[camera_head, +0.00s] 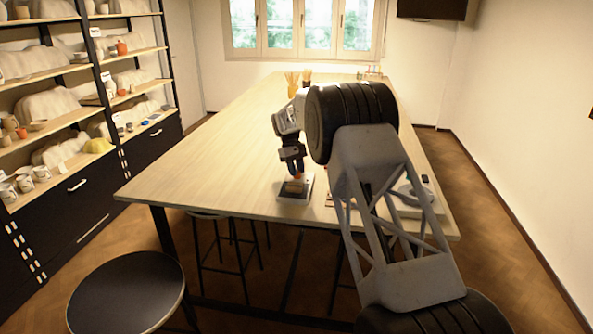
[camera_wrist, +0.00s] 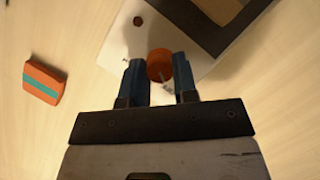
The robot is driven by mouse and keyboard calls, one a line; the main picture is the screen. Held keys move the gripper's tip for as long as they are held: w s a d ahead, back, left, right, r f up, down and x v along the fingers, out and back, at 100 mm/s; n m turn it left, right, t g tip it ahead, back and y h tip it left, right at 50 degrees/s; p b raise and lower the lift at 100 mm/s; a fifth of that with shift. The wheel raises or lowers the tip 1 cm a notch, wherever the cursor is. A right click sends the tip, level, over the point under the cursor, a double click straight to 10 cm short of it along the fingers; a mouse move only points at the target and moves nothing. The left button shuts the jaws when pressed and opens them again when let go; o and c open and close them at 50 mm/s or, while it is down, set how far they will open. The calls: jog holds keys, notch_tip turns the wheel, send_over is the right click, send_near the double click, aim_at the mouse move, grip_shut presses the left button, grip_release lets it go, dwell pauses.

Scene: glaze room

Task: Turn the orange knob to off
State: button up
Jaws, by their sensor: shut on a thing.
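The orange knob (camera_wrist: 159,62) stands on a pale plate (camera_wrist: 115,52) in the wrist view. My gripper (camera_wrist: 160,74) has its two dark blue fingers on either side of the knob, shut on it. A pale mark shows on the knob between the fingers. In the head view my gripper (camera_head: 297,177) points down over the plate (camera_head: 307,191) near the table's front edge. Only a little orange of the knob (camera_head: 293,187) shows there. The off mark cannot be made out in either view.
An orange block with a teal stripe (camera_wrist: 43,83) lies on the table left of the plate. A dark-framed item (camera_wrist: 235,22) overlaps the plate's right side. The wooden table (camera_head: 215,150) is clear to the left. A black stool (camera_head: 127,290) stands in front.

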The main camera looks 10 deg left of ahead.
jog(key=o, duration=0.9)
jog(key=shift+r, duration=0.1)
jog(key=v, duration=0.7)
jog(key=shift+r, duration=0.3)
